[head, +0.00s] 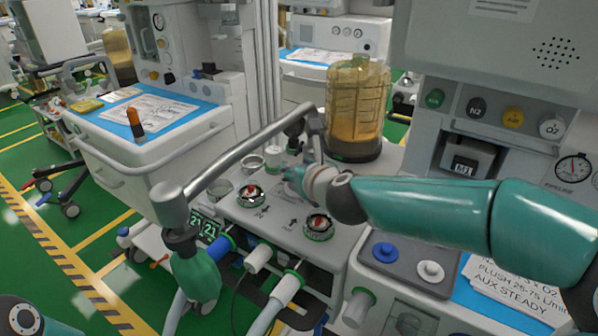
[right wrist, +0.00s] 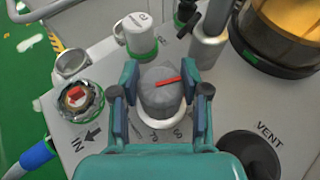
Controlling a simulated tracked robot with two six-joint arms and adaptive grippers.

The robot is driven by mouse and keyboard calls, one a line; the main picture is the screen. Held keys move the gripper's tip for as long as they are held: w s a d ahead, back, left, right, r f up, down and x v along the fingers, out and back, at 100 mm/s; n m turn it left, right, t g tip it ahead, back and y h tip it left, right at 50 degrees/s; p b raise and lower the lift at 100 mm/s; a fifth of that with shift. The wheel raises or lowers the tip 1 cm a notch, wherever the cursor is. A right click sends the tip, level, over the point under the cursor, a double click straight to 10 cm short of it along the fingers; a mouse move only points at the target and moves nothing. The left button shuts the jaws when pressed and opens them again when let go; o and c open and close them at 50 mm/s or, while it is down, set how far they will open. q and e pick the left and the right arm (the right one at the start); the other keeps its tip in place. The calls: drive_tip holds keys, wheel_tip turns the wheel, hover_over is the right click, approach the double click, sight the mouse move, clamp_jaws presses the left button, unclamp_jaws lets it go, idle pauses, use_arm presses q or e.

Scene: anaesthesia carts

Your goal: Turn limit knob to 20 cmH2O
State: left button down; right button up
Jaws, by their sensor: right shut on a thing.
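The limit knob (right wrist: 157,98) is a grey knob with a red pointer bar on a pale round base. It shows in the right wrist view, with the red bar toward the upper right of its top. My right gripper (right wrist: 161,100) has a finger on each side of the knob and is shut on it. In the head view my right gripper (head: 298,180) reaches the machine top from the right and hides the knob. My left gripper is not in view.
A white cylinder with a green ring (right wrist: 138,36) stands close behind the knob. A valve with a red centre (right wrist: 77,97) is to the left. A dark round part (right wrist: 250,154) by "VENT" is at lower right. An amber canister (head: 356,105) and a long metal arm (head: 240,150) stand nearby.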

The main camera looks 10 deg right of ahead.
drive_tip(key=o, duration=1.2)
drive_tip(key=shift+c, duration=0.2)
